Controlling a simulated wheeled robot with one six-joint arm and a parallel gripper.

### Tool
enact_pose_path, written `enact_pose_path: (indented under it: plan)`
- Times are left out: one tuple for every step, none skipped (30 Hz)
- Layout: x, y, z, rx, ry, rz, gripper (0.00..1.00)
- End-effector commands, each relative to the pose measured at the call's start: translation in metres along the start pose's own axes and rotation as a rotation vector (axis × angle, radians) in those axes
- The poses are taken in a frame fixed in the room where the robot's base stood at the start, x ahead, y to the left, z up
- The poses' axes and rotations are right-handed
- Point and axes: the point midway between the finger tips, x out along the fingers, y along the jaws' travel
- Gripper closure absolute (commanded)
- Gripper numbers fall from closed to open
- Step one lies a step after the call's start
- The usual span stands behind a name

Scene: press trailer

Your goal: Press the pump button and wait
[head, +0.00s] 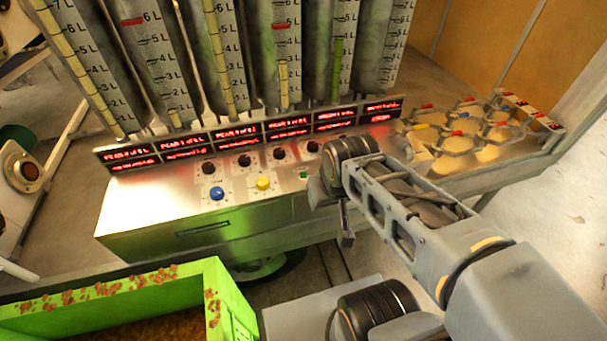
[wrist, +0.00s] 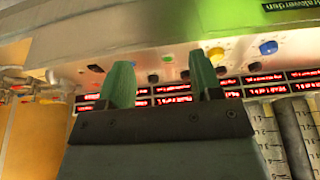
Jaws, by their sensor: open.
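The control panel (head: 150,205) is a pale metal console with several buttons and knobs. A blue button (head: 217,194) and a yellow button (head: 263,183) sit on its sloping front, with a small green button (head: 303,175) to their right. A row of dark knobs (head: 245,160) runs above them. I cannot read which button is the pump's. My arm hides the panel's right part in the head view.
Red lit displays (head: 236,139) and tall graduated cylinders (head: 217,60) stand behind the buttons. A rack of cups (head: 480,135) is at the right. A bright green bin (head: 215,290) stands at the front left. The panel's left front is clear.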

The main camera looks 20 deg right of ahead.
Motion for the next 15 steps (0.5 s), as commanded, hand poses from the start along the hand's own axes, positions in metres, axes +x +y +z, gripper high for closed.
enact_pose_path:
  plan:
    - [0.0000,0.0000,0.0000,0.000,0.000,0.000,0.46]
    - [0.0000,0.0000,0.0000,0.000,0.000,0.000,0.49]
    - [0.0000,0.0000,0.0000,0.000,0.000,0.000,0.53]
    - [0.0000,0.0000,0.0000,0.000,0.000,0.000,0.56]
    - [0.0000,0.0000,0.0000,0.000,0.000,0.000,0.58]
    - [0.0000,0.0000,0.0000,0.000,0.000,0.000,0.62]
    - [0.0000,0.0000,0.0000,0.000,0.000,0.000,0.65]
    - [0.0000,0.0000,0.0000,0.000,0.000,0.000,0.68]
    - [0.0000,0.0000,0.0000,0.000,0.000,0.000,0.72]
    - [0.0000,0.0000,0.0000,0.000,0.000,0.000,0.75]
    - [0.0000,0.0000,0.0000,0.000,0.000,0.000,0.78]
    - [0.0000,0.0000,0.0000,0.000,0.000,0.000,0.81]
    - [0.0000,0.0000,0.0000,0.000,0.000,0.000,0.84]
    - [0.0000,0.0000,0.0000,0.000,0.000,0.000,0.87]
    - [0.0000,0.0000,0.0000,0.000,0.000,0.000,0.91]
